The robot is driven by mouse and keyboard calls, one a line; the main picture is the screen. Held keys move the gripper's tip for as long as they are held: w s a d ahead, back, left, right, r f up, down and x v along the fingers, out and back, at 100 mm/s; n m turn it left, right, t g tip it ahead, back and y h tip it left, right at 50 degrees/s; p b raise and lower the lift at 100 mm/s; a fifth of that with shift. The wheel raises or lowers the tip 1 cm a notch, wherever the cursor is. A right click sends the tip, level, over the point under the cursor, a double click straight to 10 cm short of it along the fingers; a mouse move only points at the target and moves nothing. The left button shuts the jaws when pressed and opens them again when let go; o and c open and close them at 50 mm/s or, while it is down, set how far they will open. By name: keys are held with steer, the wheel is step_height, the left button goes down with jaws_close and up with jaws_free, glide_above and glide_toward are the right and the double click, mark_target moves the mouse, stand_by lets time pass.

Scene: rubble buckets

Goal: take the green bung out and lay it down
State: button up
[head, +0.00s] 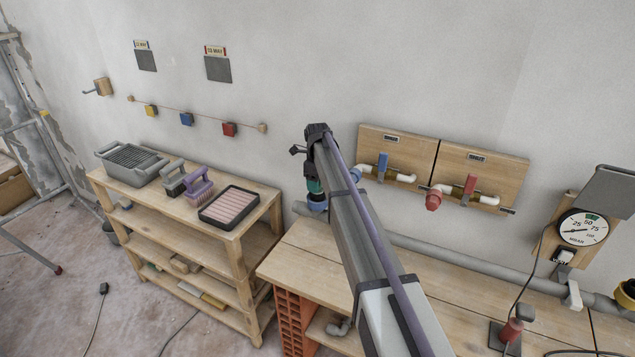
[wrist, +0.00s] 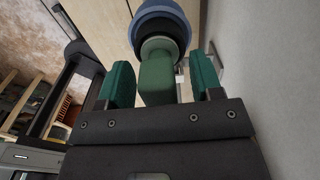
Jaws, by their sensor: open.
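The green bung (wrist: 157,78) shows in the wrist view, with a block-like grip and a round head. Its round end sits at the mouth of a blue-rimmed pipe end (wrist: 162,10). My gripper (wrist: 161,70) is open, with one green finger on each side of the bung's grip and a gap visible on both sides. In the head view my gripper (head: 315,184) is just above the blue pipe end (head: 317,204), at the left end of the grey pipe. There the bung is hidden or cannot be told from the green fingers.
A grey pipe (head: 450,254) runs along the wall behind the wooden bench (head: 305,262). Boards with a blue valve (head: 383,165) and a red valve (head: 470,185) hang above it. A shelf at left carries a grey tub (head: 131,165), brushes and a black-rimmed tray (head: 254,216).

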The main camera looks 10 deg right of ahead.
steer(key=shift+f, duration=0.1)
steer(key=c, duration=1.1)
